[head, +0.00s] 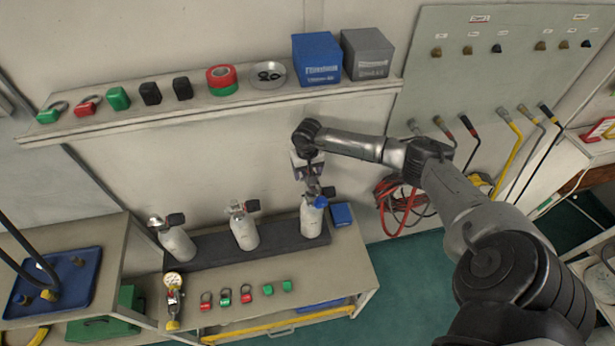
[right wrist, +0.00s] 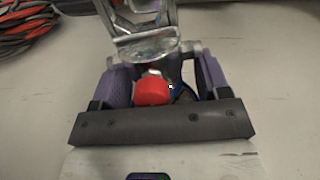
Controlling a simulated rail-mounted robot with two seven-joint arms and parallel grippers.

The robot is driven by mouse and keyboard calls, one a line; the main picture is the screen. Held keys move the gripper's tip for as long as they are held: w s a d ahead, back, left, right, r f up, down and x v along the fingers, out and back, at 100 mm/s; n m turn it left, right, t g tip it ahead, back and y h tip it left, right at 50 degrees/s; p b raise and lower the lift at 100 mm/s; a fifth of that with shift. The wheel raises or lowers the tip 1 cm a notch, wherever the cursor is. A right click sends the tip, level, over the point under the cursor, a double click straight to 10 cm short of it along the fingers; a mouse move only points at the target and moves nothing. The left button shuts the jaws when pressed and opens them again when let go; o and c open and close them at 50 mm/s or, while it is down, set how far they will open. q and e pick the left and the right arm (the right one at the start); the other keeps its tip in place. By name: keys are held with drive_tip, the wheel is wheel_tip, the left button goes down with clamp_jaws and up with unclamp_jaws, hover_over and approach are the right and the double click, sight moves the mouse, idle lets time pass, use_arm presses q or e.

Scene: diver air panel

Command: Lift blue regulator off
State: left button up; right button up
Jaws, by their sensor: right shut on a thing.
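Three grey-white cylinders stand in a dark rack (head: 205,247) on the bench. The right cylinder (head: 311,222) has a blue part, the blue regulator (head: 320,202), at its top. My right gripper (head: 313,180) reaches down from above and is shut on the regulator's upper part. In the right wrist view the purple finger pads (right wrist: 164,88) flank a metal body with a red knob (right wrist: 153,92) and a bit of blue beside it. The regulator's join to the cylinder is partly hidden, so I cannot tell whether they are apart. My left gripper is not in view.
The middle cylinder (head: 243,230) and left cylinder (head: 178,242) stand to the left. A blue box (head: 341,214) sits close on the right. A gauge (head: 173,282) and several coloured tags lie in front. A shelf (head: 220,103) with boxes runs behind and above.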

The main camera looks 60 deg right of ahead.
drive_tip(key=s+r, duration=0.8)
drive_tip(key=s, duration=0.3)
drive_tip(key=shift+s+d+b, duration=0.15)
drive_tip(key=shift+s+b, duration=0.15)
drive_tip(key=shift+b, duration=0.15)
drive_tip(key=shift+s, duration=0.1)
